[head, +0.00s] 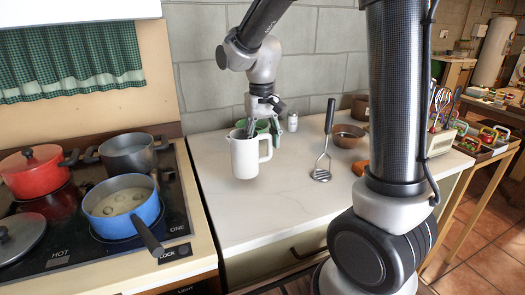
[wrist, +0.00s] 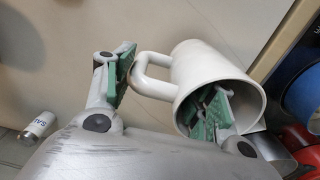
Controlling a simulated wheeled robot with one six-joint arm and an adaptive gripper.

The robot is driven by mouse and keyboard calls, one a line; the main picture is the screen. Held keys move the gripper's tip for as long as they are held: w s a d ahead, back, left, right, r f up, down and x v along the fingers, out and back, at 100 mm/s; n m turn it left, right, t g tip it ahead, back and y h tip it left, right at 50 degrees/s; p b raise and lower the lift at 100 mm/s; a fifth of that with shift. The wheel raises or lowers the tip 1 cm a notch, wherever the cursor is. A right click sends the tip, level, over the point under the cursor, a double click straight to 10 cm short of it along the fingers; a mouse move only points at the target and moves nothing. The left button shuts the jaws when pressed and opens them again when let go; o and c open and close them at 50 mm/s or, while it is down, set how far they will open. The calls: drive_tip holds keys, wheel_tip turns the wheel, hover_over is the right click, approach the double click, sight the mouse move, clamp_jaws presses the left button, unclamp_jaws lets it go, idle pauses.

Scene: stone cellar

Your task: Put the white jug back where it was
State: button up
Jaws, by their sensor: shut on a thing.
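The white jug (head: 245,157) is upright over the left part of the pale worktop, near the stove side, with its handle to the right in the head view. I cannot tell whether its base touches the worktop. My gripper (head: 262,125) comes down from above and behind it. In the wrist view, the jug (wrist: 205,65) has its open mouth towards me. One green-padded finger of my gripper (wrist: 165,92) is inside the mouth and the other is outside, beside the handle. The gripper is shut on the jug's handle side.
Left is the stove (head: 60,245) with a blue pot (head: 122,210), a red pot (head: 35,172) and a grey pot (head: 128,152). On the worktop (head: 250,220) are a white can (head: 292,122), a slotted utensil (head: 323,160) and a brown pan (head: 347,137). The front middle is clear.

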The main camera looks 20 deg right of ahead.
drive_tip(key=shift+a+f, duration=0.1)
drive_tip(key=shift+f, duration=1.35)
drive_tip(key=shift+f, duration=0.1)
drive_tip(key=o, duration=1.7)
drive_tip(key=r, duration=1.2)
drive_tip(key=shift+s+r, duration=0.2)
drive_tip(key=shift+s, duration=0.1)
drive_tip(key=s+d+t, duration=0.2)
drive_tip(key=s+d, duration=0.2)
drive_tip(key=s, duration=0.6)
drive_tip(key=s+d+t, duration=0.2)
drive_tip(key=s+d, duration=0.3)
drive_tip(key=s, duration=0.5)
drive_tip(key=shift+s+d, duration=0.25)
drive_tip(key=shift+d, duration=0.05)
